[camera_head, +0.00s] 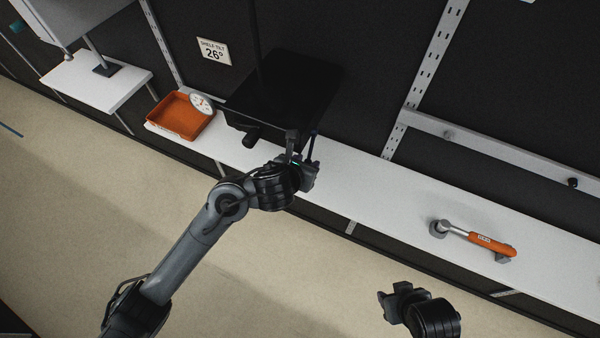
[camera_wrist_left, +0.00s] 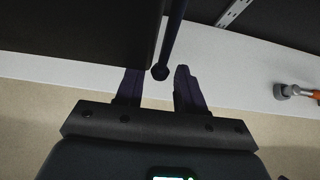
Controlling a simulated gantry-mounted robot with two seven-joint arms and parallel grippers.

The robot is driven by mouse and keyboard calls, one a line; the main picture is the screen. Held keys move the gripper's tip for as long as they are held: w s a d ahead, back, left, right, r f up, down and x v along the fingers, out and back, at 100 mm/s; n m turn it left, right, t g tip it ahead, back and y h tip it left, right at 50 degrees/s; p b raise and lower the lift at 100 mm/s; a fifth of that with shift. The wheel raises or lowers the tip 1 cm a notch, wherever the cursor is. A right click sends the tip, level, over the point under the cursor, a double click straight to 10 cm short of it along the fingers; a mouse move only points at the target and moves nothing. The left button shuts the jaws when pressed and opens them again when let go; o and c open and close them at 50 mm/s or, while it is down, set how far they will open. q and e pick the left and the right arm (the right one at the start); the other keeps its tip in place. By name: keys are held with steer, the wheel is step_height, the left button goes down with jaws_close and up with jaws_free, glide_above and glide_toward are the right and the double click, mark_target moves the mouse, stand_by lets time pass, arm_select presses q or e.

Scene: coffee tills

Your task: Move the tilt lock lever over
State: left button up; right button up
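A dark, thin lever (camera_wrist_left: 170,42) with a round knob at its near end shows in the left wrist view, beside the black box. My left gripper (camera_wrist_left: 158,88) is open, with the knob between and just beyond its fingertips; no contact shows. In the head view my left gripper (camera_head: 302,148) is at the lower right corner of the black box (camera_head: 285,88); the lever is hard to tell from the fingers there. My right gripper (camera_head: 391,300) hangs low, apart from the shelf; its finger gap is unclear.
A white shelf (camera_head: 375,178) runs under the box. An orange tray (camera_head: 176,116) with a round dial (camera_head: 201,103) is left of the box. An orange-handled tool (camera_head: 485,241) lies at the right. A sign (camera_head: 213,51) reads "SHELF TILT 26°". The shelf between box and tool is clear.

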arm_select(q)
steer(key=shift+w+p, duration=0.1)
steer(key=shift+p, duration=0.35)
steer(key=shift+c, duration=1)
steer(key=c, duration=0.4)
steer(key=shift+p+v, duration=1)
steer(key=shift+v, duration=0.35)
arm_select(e)
steer(key=shift+a+r, duration=0.1)
steer(key=shift+r, duration=0.9)
arm_select(q)
steer(key=shift+f, duration=0.15)
steer(key=shift+s, duration=0.2)
arm_select(e)
steer(key=shift+r, duration=0.1)
arm_select(q)
steer(key=p+v, duration=0.2)
steer(key=shift+s+a+r, duration=0.15)
steer(key=shift+r, duration=0.15)
arm_select(e)
step_height(320, 180, up, 2)
steer(key=shift+r, duration=0.1)
